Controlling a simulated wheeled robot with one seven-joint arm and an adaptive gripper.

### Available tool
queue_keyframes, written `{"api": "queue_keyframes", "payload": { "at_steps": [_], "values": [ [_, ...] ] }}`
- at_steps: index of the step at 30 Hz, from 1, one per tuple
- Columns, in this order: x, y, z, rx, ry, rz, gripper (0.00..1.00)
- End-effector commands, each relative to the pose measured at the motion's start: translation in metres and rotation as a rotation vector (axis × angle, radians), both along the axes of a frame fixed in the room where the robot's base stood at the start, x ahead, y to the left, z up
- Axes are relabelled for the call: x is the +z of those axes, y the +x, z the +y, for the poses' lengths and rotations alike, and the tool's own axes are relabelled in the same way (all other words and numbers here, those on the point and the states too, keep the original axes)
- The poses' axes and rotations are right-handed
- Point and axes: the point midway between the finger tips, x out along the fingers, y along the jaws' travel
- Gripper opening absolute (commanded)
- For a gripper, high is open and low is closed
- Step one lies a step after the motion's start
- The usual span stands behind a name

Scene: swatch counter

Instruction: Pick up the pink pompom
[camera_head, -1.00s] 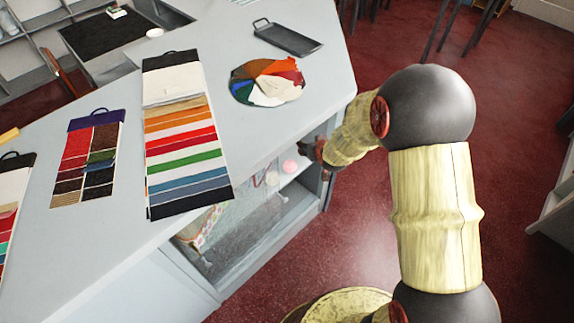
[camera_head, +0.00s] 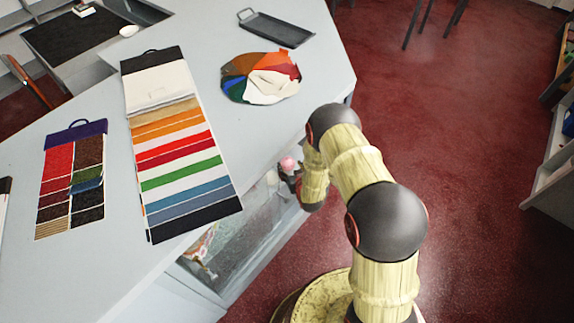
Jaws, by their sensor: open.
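The pink pompom (camera_head: 287,162) is a small pink ball at the front edge of the counter, by the open shelf space under the top. My gripper (camera_head: 288,177) is right at it, dark and small in the picture, just below and beside the ball. The gripper is open. Whether its fingers are around the pompom or only next to it, I cannot tell. My wrist and forearm hide the part of the shelf to the right.
The grey counter top (camera_head: 100,215) carries a striped swatch card (camera_head: 180,150), a smaller swatch card (camera_head: 75,180), a round colour fan (camera_head: 260,78) and a black tray (camera_head: 275,29). A glass front (camera_head: 240,250) lies below the counter edge. Red floor is open to the right.

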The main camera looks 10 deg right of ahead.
Motion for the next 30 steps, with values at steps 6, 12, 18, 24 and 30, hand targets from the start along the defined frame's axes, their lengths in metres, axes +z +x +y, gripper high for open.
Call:
{"api": "queue_keyframes", "payload": {
  "at_steps": [6, 12, 18, 24, 30],
  "values": [
    [-0.012, 0.020, 0.001, 0.000, 0.000, -0.002, 0.57],
    [-0.025, 0.043, 0.002, 0.000, 0.000, 0.000, 0.57],
    [-0.023, 0.045, 0.002, 0.000, 0.000, 0.000, 0.57],
    [-0.023, 0.045, 0.002, 0.000, 0.000, 0.000, 0.48],
    [-0.023, 0.045, 0.002, 0.000, 0.000, 0.000, 0.36]
  ]
}}
